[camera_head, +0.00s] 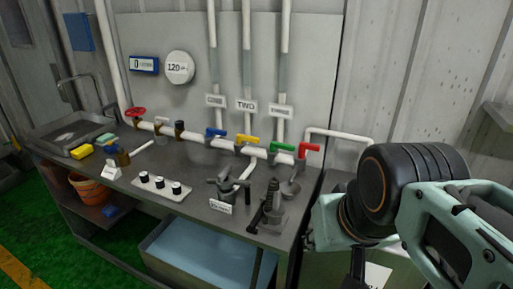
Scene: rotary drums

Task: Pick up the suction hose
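I cannot say for certain which thing is the suction hose. A short pale tube (247,170) runs down from the white pipe toward a grey clamp-like device (225,187) on the bench, which has a small label in front. A white bent tube (340,134) also arches out at the right end of the pipe. My arm fills the right foreground. My gripper (358,266) shows only as a dark part at the bottom edge, in front of the bench and right of it. Its fingertips are cut off or hidden, and no held object shows.
The bench (120,182) carries a tray with several black-topped vials (160,183), a dark upright tool (268,205), sponges (82,151) and a sink (70,135). Valves with coloured handles (248,139) line the wall pipe. An orange bucket (90,190) and blue-lined bin (205,255) sit below.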

